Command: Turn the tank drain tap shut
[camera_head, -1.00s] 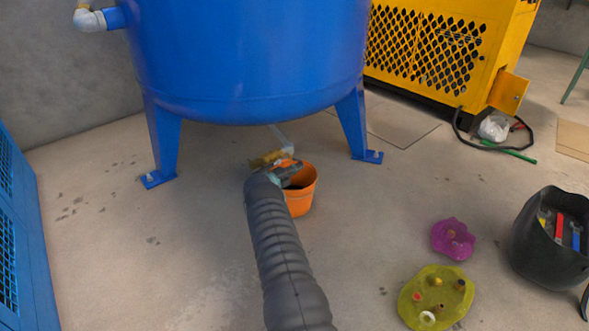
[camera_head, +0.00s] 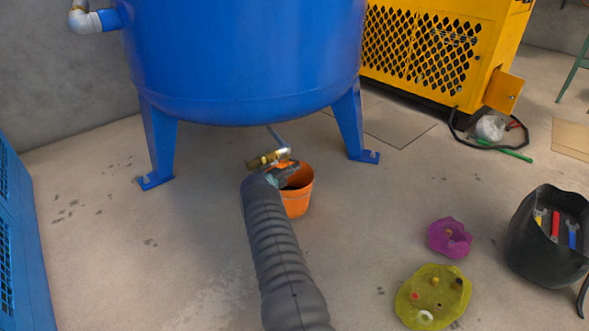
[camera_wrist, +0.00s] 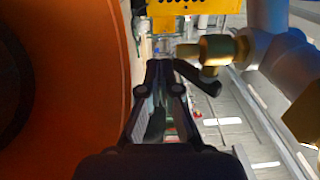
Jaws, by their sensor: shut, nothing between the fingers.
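The blue tank (camera_head: 245,60) stands on legs, with a brass drain tap (camera_head: 268,158) low beneath it. In the wrist view the brass tap (camera_wrist: 217,48) is at the upper right, joined to a blue fitting (camera_wrist: 285,58). A dark lever (camera_wrist: 203,80) slants below the brass body. My gripper (camera_wrist: 160,68) is shut and empty, its fingertips close to the left end of the lever; I cannot tell whether they touch. In the head view my gripper (camera_head: 283,172) is just below and right of the tap and partly hides it.
An orange bucket (camera_head: 298,204) stands under the tap, and its wall (camera_wrist: 75,90) fills the wrist view's left side, close to my gripper. Tank legs (camera_head: 157,145) flank the space.

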